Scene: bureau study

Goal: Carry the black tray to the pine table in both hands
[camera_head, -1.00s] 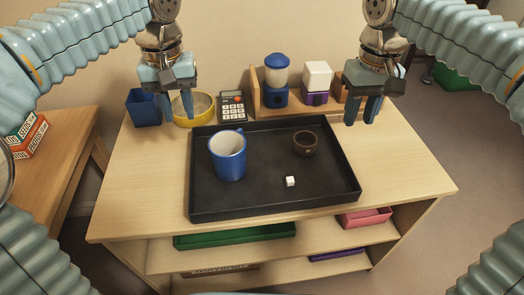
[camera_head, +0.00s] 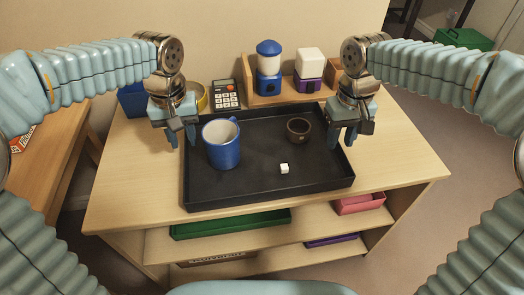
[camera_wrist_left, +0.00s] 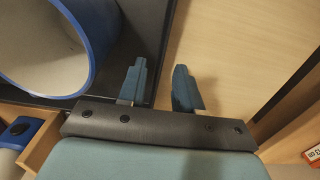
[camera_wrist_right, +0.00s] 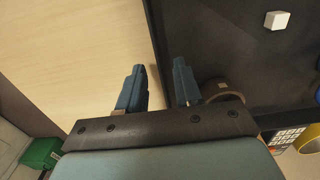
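The black tray (camera_head: 270,190) lies flat on a light wooden shelf unit (camera_head: 410,165). It carries a blue mug (camera_head: 221,150), a small dark brown bowl (camera_head: 298,132) and a white cube (camera_head: 284,168). My left gripper (camera_head: 182,136) is at the tray's left wall. In the left wrist view its open fingers (camera_wrist_left: 158,88) lie on either side of that wall. My right gripper (camera_head: 342,138) is at the right wall, its open fingers (camera_wrist_right: 160,88) also on either side. I cannot tell how low the fingers reach. Another wooden table (camera_head: 45,190) stands at the left; I cannot tell which is pine.
Behind the tray are a blue container (camera_head: 132,100), a yellow bowl (camera_head: 203,95), a calculator (camera_head: 226,94) and a wooden rack (camera_head: 292,98) with jars. Green (camera_head: 230,224) and pink (camera_head: 360,203) trays sit on the shelves below. Bare floor (camera_head: 440,220) shows at the right.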

